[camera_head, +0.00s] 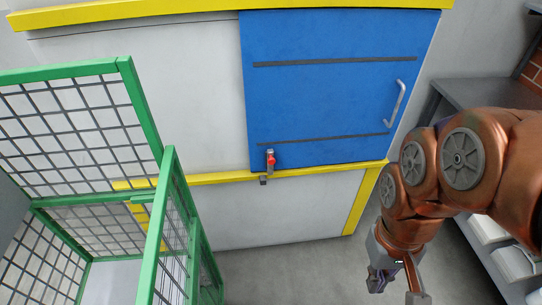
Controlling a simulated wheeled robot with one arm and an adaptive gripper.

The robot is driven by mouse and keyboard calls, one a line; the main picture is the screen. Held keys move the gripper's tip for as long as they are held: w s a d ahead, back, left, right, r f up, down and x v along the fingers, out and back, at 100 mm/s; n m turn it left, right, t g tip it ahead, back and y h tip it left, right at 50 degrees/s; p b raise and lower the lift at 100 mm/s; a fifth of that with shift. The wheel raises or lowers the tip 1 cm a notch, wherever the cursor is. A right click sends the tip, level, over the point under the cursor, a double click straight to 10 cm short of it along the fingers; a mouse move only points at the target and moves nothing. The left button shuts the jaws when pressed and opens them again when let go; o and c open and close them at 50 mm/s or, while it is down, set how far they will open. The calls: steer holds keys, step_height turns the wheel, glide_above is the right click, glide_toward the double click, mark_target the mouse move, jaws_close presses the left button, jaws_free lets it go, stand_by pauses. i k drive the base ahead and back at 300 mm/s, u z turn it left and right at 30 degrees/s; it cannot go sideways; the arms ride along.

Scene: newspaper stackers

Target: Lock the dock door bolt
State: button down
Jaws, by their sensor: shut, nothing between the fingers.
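The blue dock door (320,85) fills the upper middle of the head view, set in a pale wall with yellow trim. The bolt (270,159) is at the door's lower left edge and has a red knob. A small bracket (264,180) sits just below it on the yellow rail. I cannot tell whether the bolt reaches into the bracket. My gripper (396,289) hangs at the lower right, pointing down, shut and empty. It is to the right of the bolt and apart from it. Its fingertips are partly cut off by the frame's bottom edge.
A green mesh cage (150,120) with an open-looking panel stands at the left, near the bolt. A silver handle (395,104) is on the door's right side. A grey shelf unit (480,93) with white stacks (515,262) stands at the right. The grey floor (300,268) between is clear.

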mark_target(271, 160)
steer(key=u, duration=3.1)
steer(key=k, duration=0.5)
steer(key=z, duration=1.5)
